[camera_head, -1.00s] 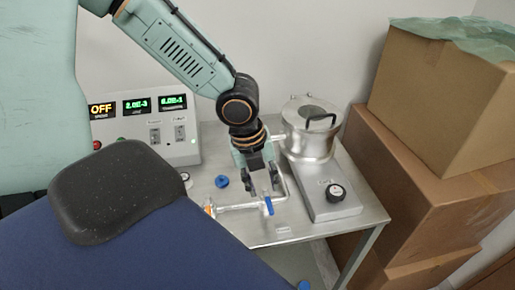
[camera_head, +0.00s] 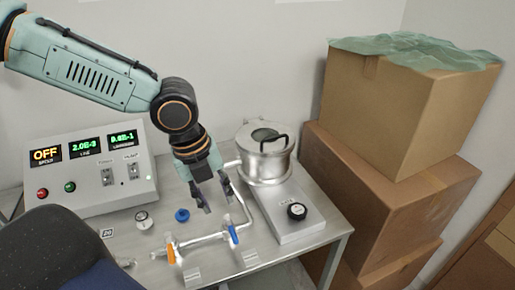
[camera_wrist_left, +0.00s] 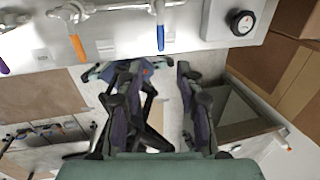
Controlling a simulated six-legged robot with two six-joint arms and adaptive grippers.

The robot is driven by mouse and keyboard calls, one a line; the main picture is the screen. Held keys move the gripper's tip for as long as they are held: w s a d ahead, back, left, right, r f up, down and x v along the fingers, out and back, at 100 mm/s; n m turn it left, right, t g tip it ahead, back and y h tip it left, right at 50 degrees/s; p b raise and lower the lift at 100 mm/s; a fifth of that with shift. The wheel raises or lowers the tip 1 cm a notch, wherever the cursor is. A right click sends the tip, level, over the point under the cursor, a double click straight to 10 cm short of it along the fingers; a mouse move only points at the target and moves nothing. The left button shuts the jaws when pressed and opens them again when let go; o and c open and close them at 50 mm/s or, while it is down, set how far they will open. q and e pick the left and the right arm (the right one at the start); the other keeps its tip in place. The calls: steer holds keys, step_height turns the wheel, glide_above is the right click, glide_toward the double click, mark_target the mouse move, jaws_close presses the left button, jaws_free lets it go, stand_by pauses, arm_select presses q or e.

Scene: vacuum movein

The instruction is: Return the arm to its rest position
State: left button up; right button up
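My left arm comes in from the upper left in the head view, teal with a dark wrist joint. Its gripper (camera_head: 217,200) hangs fingers down over the metal table (camera_head: 262,264), near the silver pipe and its blue-handled valve (camera_head: 232,233). In the left wrist view the two dark fingers of this gripper (camera_wrist_left: 158,92) stand apart with nothing held between them. The table's front edge with the valves crosses the top of that view. My right gripper is in neither view.
A control console (camera_head: 88,172) with green displays and an "OFF" sign stands left. A lidded silver chamber (camera_head: 268,168) and black knob (camera_head: 297,211) are right of the gripper. Stacked cardboard boxes (camera_head: 385,110) fill the right. A dark chair back (camera_head: 45,245) is at lower left.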

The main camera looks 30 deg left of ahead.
arm_select(q)
steer(key=s+d+f+n+g+h+b, duration=0.1)
steer(key=s+d+f+n+b, duration=0.3)
steer(key=f, duration=0.4)
steer(key=s+d+f+n+g+h+b, duration=0.1)
steer(key=s+d+f+n+b, duration=0.15)
steer(key=f+n, duration=0.5)
steer(key=s+d+f+n+b, duration=0.25)
steer(key=d+f+b, duration=0.2)
steer(key=f, duration=0.45)
steer(key=s+a+f+n+y+b, duration=0.1)
steer(key=s+f+n+b, duration=0.2)
steer(key=f+n, duration=0.3)
steer(key=s+a+f+n+y+b, duration=0.2)
steer(key=s+f+n+b, duration=0.2)
steer(key=f, duration=0.8)
steer(key=shift+s+n, duration=1)
steer(key=shift+s, duration=0.2)
